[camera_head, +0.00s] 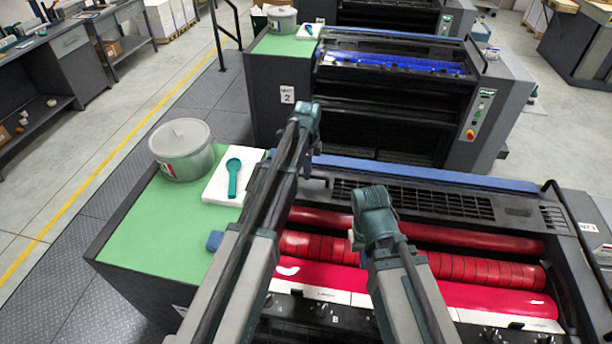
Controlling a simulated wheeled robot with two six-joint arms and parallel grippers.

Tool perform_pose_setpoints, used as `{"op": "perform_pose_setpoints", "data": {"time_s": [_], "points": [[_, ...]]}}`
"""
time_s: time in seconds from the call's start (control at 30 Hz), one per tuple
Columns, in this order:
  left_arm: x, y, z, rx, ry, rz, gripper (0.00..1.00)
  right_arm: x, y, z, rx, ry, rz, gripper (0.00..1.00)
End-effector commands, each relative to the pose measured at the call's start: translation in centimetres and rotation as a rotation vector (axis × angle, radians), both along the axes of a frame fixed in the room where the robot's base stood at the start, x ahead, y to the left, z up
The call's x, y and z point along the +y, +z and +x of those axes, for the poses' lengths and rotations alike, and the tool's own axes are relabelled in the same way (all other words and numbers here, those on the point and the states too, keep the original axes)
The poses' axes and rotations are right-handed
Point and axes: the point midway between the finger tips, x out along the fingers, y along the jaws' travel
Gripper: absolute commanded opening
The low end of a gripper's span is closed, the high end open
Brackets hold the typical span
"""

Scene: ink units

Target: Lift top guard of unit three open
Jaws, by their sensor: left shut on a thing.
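The nearest printing unit (500,268) has red and magenta rollers exposed; its unit number is not readable. A black slotted panel (430,197), apparently the top guard, lies behind the rollers with a blue bar (450,178) along its far edge. My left arm reaches over the unit's left side. My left gripper (309,168) is shut at the panel's left end near the blue bar; its fingers are small and mostly hidden by the arm. My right gripper (355,240) is above the red rollers, largely hidden by its wrist, and its jaws cannot be made out.
A green side top (150,235) holds a grey lidded tub (181,150) and a white pad (216,193) with a teal spatula (234,178). A unit labelled 2 (286,95), with blue rollers, stands behind. A dark rail (575,235) borders the right. The left aisle is clear.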

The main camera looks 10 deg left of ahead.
Motion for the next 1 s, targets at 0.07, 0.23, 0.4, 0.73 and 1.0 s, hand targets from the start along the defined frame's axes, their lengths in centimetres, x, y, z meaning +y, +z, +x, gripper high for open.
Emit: {"op": "perform_pose_setpoints", "data": {"time_s": [0.07, 0.23, 0.4, 0.73, 1.0], "points": [[0.0, 1.2, 2.1, -0.023, 0.002, 0.000, 0.00, 0.0, 1.1, 0.0, 0.001, 0.000, 0.000, 0.00], [0.0, 2.0, 3.1, -0.024, 0.002, 0.000, 0.00, 0.0, 2.0, 0.0, 0.001, 0.000, 0.000, 0.00], [0.0, 2.4, 3.6, -0.024, 0.002, 0.000, 0.00, 0.0, 2.4, 0.0, 0.001, 0.000, 0.000, 0.00], [0.0, 2.5, 3.7, -0.024, 0.003, 0.000, 0.00, 0.0, 2.5, 0.0, 0.001, 0.000, 0.000, 0.00], [0.0, 2.5, 3.6, -0.022, 0.002, 0.000, 0.40, 0.0, 2.5, 0.0, 0.001, 0.000, 0.000, 0.00]]}}
